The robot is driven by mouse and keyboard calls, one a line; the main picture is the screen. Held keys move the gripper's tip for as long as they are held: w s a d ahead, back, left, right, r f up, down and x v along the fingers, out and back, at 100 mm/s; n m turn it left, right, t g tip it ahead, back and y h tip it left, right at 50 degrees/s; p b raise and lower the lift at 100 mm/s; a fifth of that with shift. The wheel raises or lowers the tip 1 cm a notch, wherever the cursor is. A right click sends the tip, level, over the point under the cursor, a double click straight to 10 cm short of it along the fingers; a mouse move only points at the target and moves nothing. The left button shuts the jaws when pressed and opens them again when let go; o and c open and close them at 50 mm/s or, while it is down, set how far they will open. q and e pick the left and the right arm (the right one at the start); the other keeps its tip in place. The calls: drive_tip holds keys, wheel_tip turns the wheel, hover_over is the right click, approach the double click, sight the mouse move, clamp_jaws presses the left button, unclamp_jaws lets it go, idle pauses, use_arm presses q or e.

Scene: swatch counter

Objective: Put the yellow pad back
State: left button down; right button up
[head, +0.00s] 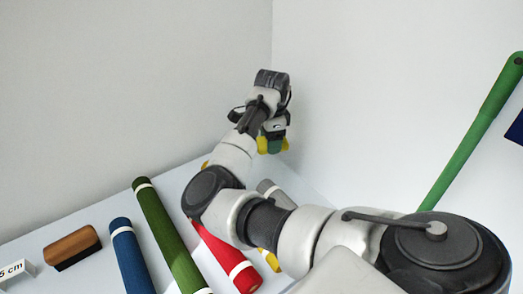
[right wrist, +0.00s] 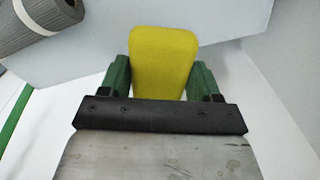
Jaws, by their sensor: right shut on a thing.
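The yellow pad (right wrist: 163,62) is held between the green fingers of my right gripper (right wrist: 162,82) in the right wrist view. In the head view the right gripper (head: 273,146) is raised near the back corner. Yellow bits of the pad (head: 262,145) show on both sides of the fingers there. The gripper is shut on the pad and seems to hold it above the table; the exact height cannot be told. My left gripper is not in view.
Blue (head: 131,256), green (head: 167,232), red (head: 226,258) and grey (head: 276,194) rolls lie on the white table (head: 85,218). A yellow item (head: 268,259) is partly behind my arm. A wooden-backed block (head: 72,247) and a "5 cm" label (head: 15,272) are left. A green pole (head: 470,136) is right.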

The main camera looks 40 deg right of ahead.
sight(261, 158)
drive_tip(key=w+f, duration=0.1)
drive_tip(key=w, duration=0.2)
drive_tip(key=shift+f, duration=0.4)
drive_tip(key=shift+w+a+f, duration=0.1)
drive_tip(key=shift+w+f, duration=0.2)
drive_tip(key=shift+f, duration=1.95)
drive_tip(key=o, duration=0.9)
drive_tip(key=shift+c, duration=0.2)
wheel_tip(261, 158, up, 12)
